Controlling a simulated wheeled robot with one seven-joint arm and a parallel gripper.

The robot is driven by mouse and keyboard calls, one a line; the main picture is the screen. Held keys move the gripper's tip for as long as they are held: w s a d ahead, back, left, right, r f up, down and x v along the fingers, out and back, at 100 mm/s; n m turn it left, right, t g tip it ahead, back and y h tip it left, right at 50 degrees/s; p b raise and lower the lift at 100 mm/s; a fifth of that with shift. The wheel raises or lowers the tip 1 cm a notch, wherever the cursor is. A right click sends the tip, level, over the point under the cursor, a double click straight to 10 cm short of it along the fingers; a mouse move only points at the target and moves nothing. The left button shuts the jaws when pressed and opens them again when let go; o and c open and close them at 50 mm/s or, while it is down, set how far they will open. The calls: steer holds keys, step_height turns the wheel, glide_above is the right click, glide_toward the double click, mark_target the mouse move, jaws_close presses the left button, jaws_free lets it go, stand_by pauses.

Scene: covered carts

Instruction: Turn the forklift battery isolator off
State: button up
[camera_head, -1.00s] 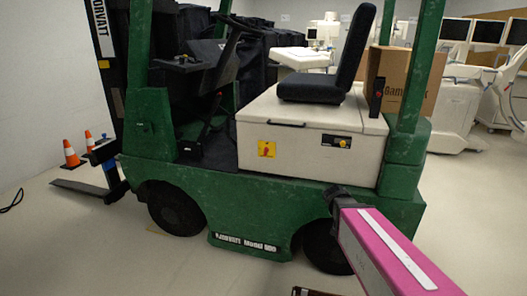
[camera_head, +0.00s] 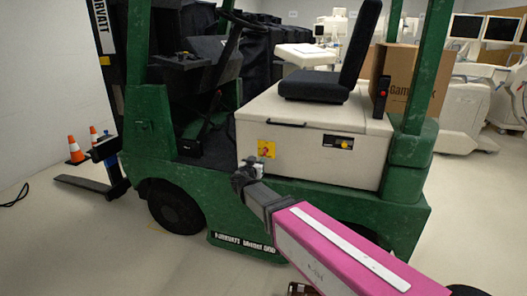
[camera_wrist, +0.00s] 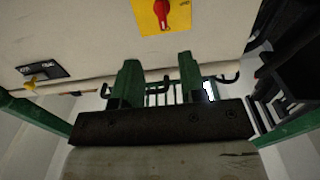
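The battery isolator is a red rotary knob on a yellow square plate (camera_head: 266,149), set in the cream side panel of the green forklift (camera_head: 215,187). In the wrist view the red knob (camera_wrist: 162,14) is at the top edge, partly cut off, with its handle roughly upright in the picture. My gripper (camera_head: 252,165) is in front of the panel, just below and left of the plate, and covers part of its lower edge. In the wrist view my gripper (camera_wrist: 158,78) has its two fingers apart with nothing between them, short of the knob and not on it.
A black panel (camera_head: 338,141) with a yellow knob is to the right on the same cream side; it shows at left in the wrist view (camera_wrist: 40,74). Orange cones (camera_head: 75,150) are at far left.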

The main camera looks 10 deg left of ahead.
mark_target(264, 150)
steer(key=w, duration=1)
steer(key=shift+w+d+r, duration=0.1)
steer(key=shift+w+d, duration=0.1)
steer(key=shift+w, duration=0.15)
jaws_close()
